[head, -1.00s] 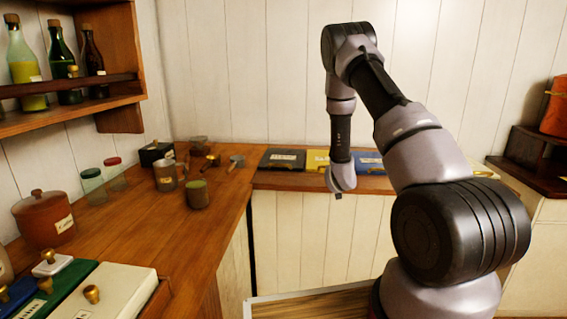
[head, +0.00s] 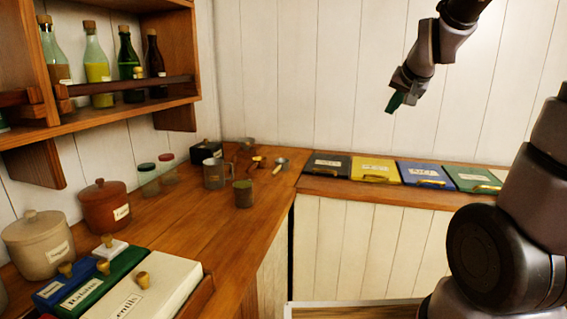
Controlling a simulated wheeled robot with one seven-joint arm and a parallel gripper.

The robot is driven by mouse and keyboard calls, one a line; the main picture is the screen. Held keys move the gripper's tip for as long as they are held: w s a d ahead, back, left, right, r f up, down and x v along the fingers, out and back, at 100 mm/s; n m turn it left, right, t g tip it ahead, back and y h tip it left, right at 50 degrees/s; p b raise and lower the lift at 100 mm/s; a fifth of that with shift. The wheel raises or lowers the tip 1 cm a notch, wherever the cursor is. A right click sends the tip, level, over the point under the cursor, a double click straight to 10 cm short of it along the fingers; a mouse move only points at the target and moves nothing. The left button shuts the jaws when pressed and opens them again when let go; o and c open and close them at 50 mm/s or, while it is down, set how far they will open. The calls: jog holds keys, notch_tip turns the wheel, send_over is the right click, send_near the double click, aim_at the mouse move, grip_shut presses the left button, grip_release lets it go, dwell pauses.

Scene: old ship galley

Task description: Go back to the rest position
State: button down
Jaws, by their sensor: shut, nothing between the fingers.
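My gripper (head: 396,102) is at the upper right of the head view, at the end of my raised arm. It hangs in the air in front of the white plank wall, above the back counter, tilted down and to the left. It is shut and holds nothing. It touches nothing that I can see. Part of my arm runs out of the picture at the top and right.
Coloured lidded bins (head: 376,170) line the back counter. A bottle shelf (head: 130,117) hangs at upper left. Air around the gripper is clear.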

jog(key=s+a+r+g, duration=0.1)
jog(key=s+a, duration=0.1)
jog(key=s, duration=0.8)
jog(key=s+a+r+n+g+y, duration=0.1)
jog(key=s+a+r, duration=0.1)
jog(key=s, duration=0.9)
jog(key=shift+a+r+y, duration=0.15)
jog(key=shift+a+y, duration=0.05)
jog(key=shift+y, duration=0.1)
